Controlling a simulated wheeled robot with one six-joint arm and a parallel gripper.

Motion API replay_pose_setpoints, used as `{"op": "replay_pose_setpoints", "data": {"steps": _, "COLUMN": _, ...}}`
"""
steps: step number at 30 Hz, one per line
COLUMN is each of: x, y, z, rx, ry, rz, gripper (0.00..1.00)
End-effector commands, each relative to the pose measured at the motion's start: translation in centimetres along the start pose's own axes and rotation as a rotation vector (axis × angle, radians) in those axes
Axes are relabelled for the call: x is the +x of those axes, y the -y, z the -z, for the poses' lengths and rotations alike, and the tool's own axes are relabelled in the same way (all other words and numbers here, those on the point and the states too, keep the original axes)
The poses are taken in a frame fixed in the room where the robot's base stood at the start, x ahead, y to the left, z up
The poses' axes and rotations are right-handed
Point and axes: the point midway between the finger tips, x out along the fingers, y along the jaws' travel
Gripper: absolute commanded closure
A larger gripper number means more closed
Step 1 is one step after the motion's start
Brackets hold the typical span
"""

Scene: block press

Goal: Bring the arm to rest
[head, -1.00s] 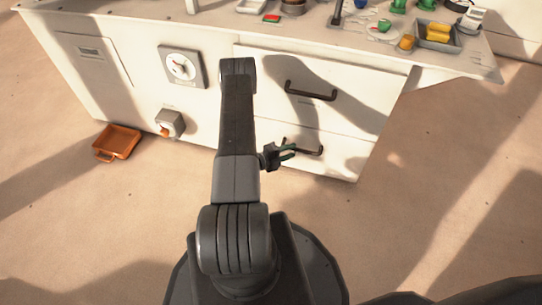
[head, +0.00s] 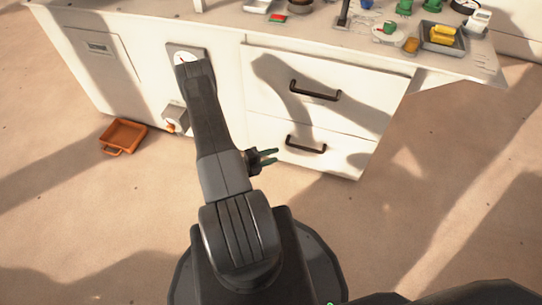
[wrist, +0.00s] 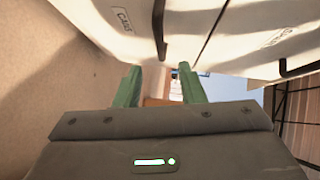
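My gripper (head: 268,157) shows in the head view beside my arm, in front of the lower drawer and apart from its handle. My arm (head: 212,135) reaches forward and slightly left, toward the white cabinet.
The white cabinet (head: 330,70) has two closed drawers with dark handles. An orange tray (head: 123,135) lies on the floor at left. Dishes stand on the top. The floor at right is clear.

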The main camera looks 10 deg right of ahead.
Motion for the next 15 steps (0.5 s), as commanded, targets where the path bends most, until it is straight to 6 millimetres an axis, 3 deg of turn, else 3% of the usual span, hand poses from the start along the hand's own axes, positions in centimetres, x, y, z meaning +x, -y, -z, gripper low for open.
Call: {"op": "replay_pose_setpoints", "data": {"steps": 15, "x": 0.56, "y": -0.05, "z": 0.04, "rx": 0.001, "ry": -0.003, "rz": -0.001, "gripper": 0.64}}
